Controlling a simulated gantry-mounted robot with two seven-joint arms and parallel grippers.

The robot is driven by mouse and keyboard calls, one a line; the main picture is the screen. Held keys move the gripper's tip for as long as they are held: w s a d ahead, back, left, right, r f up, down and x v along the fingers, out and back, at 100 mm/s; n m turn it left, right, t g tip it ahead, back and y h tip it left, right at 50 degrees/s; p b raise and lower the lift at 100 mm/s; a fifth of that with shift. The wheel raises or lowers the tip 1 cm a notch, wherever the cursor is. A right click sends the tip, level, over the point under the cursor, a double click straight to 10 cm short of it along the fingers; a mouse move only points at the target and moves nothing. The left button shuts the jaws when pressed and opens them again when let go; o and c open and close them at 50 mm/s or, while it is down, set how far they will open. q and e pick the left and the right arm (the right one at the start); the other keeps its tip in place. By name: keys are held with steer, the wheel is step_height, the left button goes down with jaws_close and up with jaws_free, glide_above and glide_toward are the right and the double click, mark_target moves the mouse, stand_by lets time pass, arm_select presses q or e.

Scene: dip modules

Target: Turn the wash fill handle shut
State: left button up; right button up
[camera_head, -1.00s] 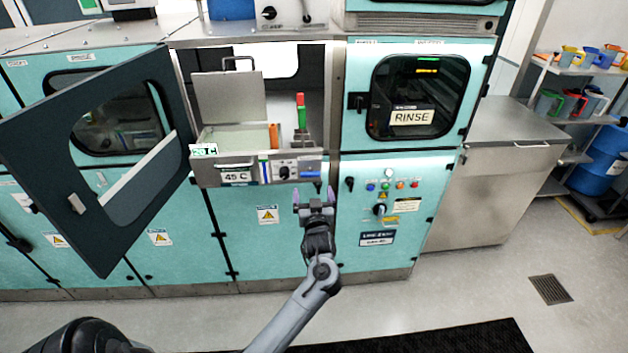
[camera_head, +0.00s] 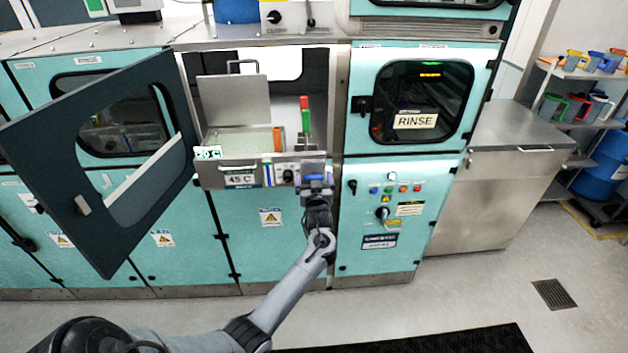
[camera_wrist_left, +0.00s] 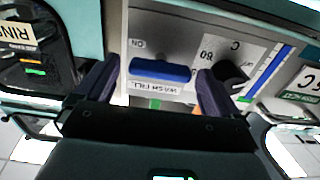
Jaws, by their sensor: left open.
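The wash fill handle is a blue bar (camera_wrist_left: 160,70) on the grey control panel, lying crosswise above the "WASH FILL" label (camera_wrist_left: 157,88) in the left wrist view. An "ON" mark shows near its left end. In the head view the blue handle (camera_head: 315,177) is small and partly covered by my gripper. My left gripper (camera_head: 317,183) is open in front of the panel's right end. In the left wrist view its dark fingers (camera_wrist_left: 158,76) stand on either side of the handle, near its ends; I cannot tell whether they touch it. My right gripper is not in view.
A black knob (camera_wrist_left: 228,74) sits close beside one finger. The open dark door (camera_head: 60,150) stands to the left. The open bath with a raised lid (camera_head: 233,103) is above the panel. The RINSE cabinet (camera_head: 355,140) is to the right.

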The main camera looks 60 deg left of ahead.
arm_select(q)
steer(key=c, duration=1)
steer(key=shift+c, duration=0.2)
